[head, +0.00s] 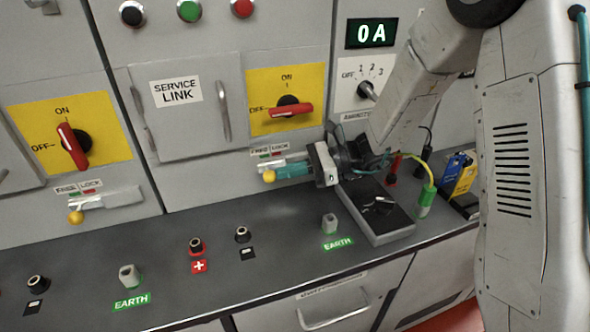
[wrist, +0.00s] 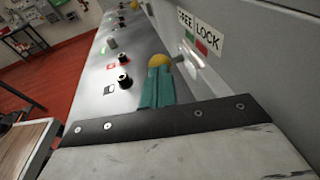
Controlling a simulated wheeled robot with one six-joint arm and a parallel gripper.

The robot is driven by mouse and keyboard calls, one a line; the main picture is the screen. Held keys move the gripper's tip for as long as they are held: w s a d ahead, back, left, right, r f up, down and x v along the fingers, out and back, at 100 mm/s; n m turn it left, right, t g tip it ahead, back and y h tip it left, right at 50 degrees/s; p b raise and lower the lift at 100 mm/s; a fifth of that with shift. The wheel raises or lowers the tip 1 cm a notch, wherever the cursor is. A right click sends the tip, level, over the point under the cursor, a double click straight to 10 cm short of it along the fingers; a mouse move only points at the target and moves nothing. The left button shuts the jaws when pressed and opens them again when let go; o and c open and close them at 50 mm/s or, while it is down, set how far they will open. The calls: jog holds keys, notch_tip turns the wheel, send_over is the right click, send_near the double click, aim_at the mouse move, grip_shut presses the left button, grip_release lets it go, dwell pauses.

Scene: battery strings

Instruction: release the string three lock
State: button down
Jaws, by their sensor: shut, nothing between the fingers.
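My gripper (head: 280,173) has teal fingers, shut and empty. Its fingertips are right at the yellow knob (head: 269,176) of the slide lock below the right-hand switch. In the wrist view the fingers (wrist: 157,72) point at the same yellow knob (wrist: 159,60), which shows just beyond the tips; I cannot tell whether they touch. The lock's FREE/LOCK label (wrist: 200,35) has a green and a red patch. My gripper hides part of the lock body. The right-hand switch's red handle (head: 290,110) lies level, toward OFF. No string number is readable.
A second lock with a yellow knob (head: 75,217) sits under the left switch (head: 72,146), whose handle is near upright. A dark meter (head: 378,208) lies beneath my wrist. The ammeter display (head: 371,33) reads 0 A.

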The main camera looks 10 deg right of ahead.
jog(key=shift+a, duration=0.1)
jog(key=d+r, duration=0.2)
jog(key=d, duration=1)
jog(key=d+r, duration=0.2)
jog(key=d, duration=0.9)
jog(key=shift+d+r, duration=0.3)
jog(key=shift+d, duration=0.1)
jog(key=shift+w, duration=0.1)
